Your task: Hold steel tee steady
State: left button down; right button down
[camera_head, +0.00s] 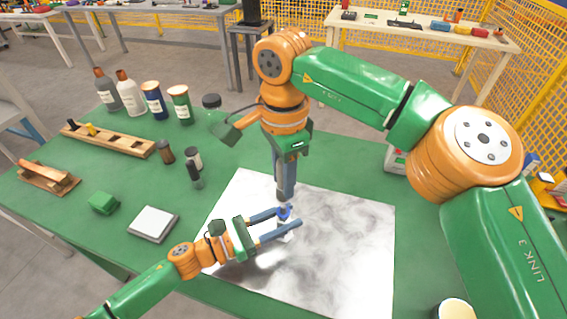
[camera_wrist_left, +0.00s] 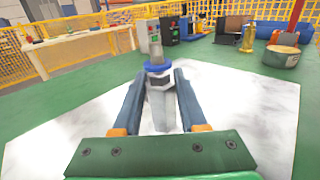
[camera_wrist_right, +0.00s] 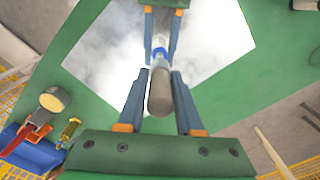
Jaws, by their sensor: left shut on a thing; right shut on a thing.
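The steel tee (camera_wrist_left: 161,102) is a grey metal fitting with a blue ring (camera_wrist_left: 158,66) at its upper end. In the left wrist view my left gripper (camera_wrist_left: 160,80) is shut on it from both sides. In the head view my left gripper (camera_head: 287,217) is low over the white marbled sheet and partly hides the tee. My right gripper (camera_head: 285,193) points down from above it. In the right wrist view my right gripper (camera_wrist_right: 160,73) is shut on a grey cylindrical piece (camera_wrist_right: 160,95), in line with the blue ring (camera_wrist_right: 160,53). Whether the piece and tee touch is unclear.
The marbled sheet (camera_head: 345,235) lies on the green table (camera_head: 130,180). A grey scale-like plate (camera_head: 154,223), a green block (camera_head: 104,202) and a wooden rack (camera_head: 107,140) are left. Several bottles (camera_head: 130,93) stand at the back left. A round tin (camera_head: 455,309) is front right.

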aim_at(284, 206)
jog(key=shift+f, duration=2.95)
dwell(0.4)
jog(key=c, duration=0.5)
grip_release()
notch_tip(284, 206, up, 12)
jog(key=shift+r, duration=0.1)
pick_arm(q)
jog(key=shift+c, duration=1.8)
grip_release()
